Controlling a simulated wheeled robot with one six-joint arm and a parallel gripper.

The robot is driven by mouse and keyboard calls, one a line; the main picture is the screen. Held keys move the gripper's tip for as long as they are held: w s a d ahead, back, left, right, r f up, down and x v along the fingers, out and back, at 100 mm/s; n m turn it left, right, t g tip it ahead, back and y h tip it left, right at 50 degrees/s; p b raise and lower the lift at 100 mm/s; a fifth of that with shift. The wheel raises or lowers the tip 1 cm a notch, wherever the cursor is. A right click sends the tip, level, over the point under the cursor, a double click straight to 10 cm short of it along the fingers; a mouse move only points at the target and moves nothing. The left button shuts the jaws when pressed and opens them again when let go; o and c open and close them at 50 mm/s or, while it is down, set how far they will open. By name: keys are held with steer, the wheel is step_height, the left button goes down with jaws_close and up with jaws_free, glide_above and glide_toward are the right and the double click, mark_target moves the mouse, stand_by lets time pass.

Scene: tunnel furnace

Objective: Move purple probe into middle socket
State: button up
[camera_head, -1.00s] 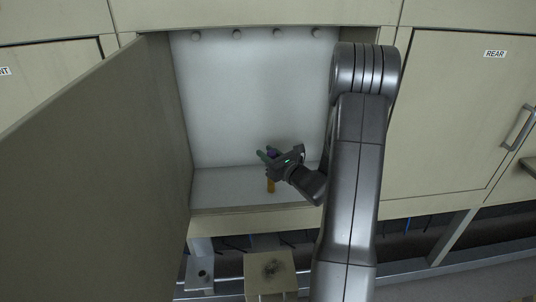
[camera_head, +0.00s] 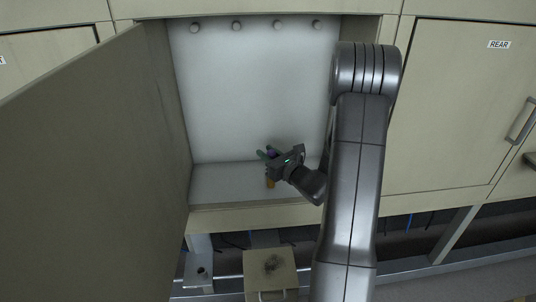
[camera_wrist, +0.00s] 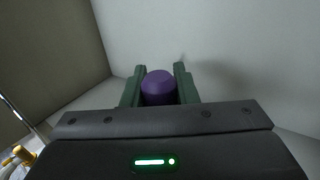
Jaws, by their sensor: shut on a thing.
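The purple probe (camera_wrist: 158,86) is between the two green fingers of my gripper (camera_wrist: 160,92) in the wrist view, its rounded purple top facing the camera. In the head view my gripper (camera_head: 268,154) is inside the open compartment, low and near its floor, with a bit of the purple probe (camera_head: 273,153) showing between the fingers.
The compartment has a pale back wall (camera_head: 255,90) with several round knobs (camera_head: 237,26) along its top. An open door (camera_head: 90,150) stands at the left. A closed door labelled REAR (camera_head: 465,110) is at the right. A small box (camera_head: 271,270) sits below the compartment's front edge.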

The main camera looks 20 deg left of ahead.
steer(key=o, duration=1.1)
steer(key=shift+d, duration=0.15)
steer(key=b+v, duration=0.1)
steer(key=v, duration=0.5)
steer(key=shift+s+d, duration=0.2)
steer(key=shift+d, duration=0.15)
steer(key=p+x, duration=0.1)
steer(key=x, duration=0.6)
steer(key=shift+a, duration=0.1)
